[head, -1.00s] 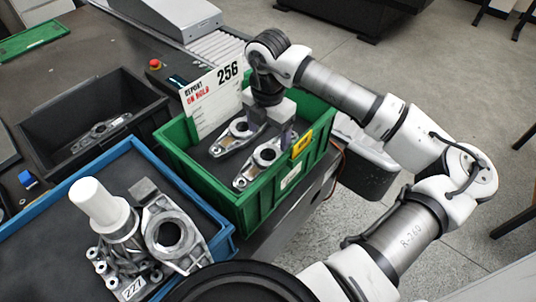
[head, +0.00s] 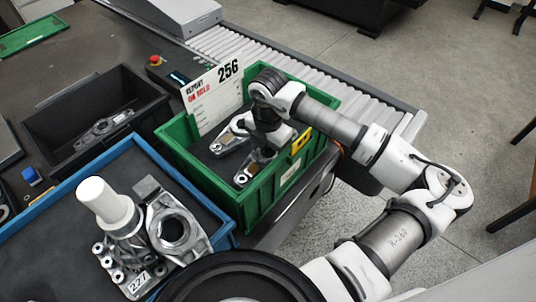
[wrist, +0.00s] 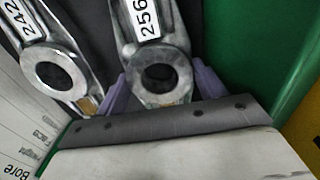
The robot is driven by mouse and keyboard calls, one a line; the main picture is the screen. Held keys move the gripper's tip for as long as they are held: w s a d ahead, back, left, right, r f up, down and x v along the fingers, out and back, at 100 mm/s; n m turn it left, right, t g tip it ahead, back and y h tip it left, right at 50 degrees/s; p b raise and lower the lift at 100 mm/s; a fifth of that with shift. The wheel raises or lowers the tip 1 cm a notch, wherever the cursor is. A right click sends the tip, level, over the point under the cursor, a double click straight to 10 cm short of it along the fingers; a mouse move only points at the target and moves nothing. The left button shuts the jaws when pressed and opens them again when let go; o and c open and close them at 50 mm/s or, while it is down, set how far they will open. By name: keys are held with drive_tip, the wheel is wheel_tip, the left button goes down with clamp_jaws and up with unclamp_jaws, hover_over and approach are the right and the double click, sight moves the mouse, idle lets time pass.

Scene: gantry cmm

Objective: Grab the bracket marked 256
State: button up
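The bracket marked 256 (wrist: 150,50) is a grey metal part with a round bored end, lying in the green bin (head: 252,210). Its label shows in the wrist view; in the head view the bracket (head: 243,176) is partly hidden by my arm. My gripper (wrist: 160,84) has a purple finger on each side of the bored end and looks open around it. I cannot tell whether the fingers touch the metal. In the head view my gripper (head: 264,150) is down inside the bin. A bracket marked 242 (wrist: 82,72) lies beside it, to the left.
A card reading "256" and "on hold" (head: 214,95) stands at the bin's back left. The green bin wall (wrist: 245,45) is close on the right. A blue-rimmed tray (head: 50,215) with parts marked 227 and a black bin (head: 60,155) stand to the left.

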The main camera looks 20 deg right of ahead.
drive_tip(key=c, duration=0.9)
